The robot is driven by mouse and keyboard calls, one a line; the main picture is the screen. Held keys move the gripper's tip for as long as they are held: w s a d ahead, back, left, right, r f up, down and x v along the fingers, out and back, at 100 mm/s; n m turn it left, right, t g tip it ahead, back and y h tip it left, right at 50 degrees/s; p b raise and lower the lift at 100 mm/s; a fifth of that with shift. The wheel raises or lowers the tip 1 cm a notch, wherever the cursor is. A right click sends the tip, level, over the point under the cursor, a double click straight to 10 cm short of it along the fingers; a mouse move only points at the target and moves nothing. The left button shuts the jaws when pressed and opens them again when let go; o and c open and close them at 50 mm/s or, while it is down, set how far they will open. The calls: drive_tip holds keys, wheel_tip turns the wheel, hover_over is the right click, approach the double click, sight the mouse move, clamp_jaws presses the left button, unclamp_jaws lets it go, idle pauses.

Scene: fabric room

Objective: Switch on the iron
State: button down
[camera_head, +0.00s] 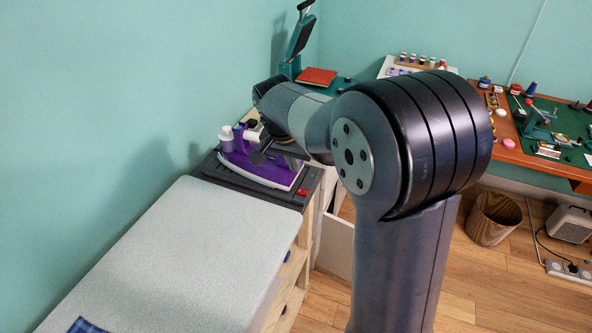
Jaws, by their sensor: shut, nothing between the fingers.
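The iron (262,171) is purple with a pale soleplate edge. It rests on a dark stand (228,177) at the far end of the ironing board. A red switch (302,192) shows on the stand's right front corner. My gripper (257,157) is over the iron's upper body, close to its handle; I cannot tell whether it touches. Its fingers look dark and are shut with nothing between them. My arm hides part of the iron and its back side.
The grey ironing board (190,250) fills the lower left, with a blue checked cloth (85,326) at its near edge. A green heat press (297,50) stands behind.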

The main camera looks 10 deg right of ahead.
drive_tip(key=shift+r, duration=0.1)
drive_tip(key=r, duration=0.1)
drive_tip(key=d+r, duration=0.1)
drive_tip(key=r, duration=0.1)
drive_tip(key=shift+s+r, duration=0.1)
drive_tip(key=shift+r, duration=0.15)
drive_tip(key=shift+f, duration=0.1)
approach(307, 191)
drive_tip(key=p+x, duration=0.1)
drive_tip(key=x, duration=0.4)
drive_tip(key=shift+w+f, duration=0.2)
drive_tip(key=shift+w, duration=0.05)
drive_tip(key=shift+f, duration=0.55)
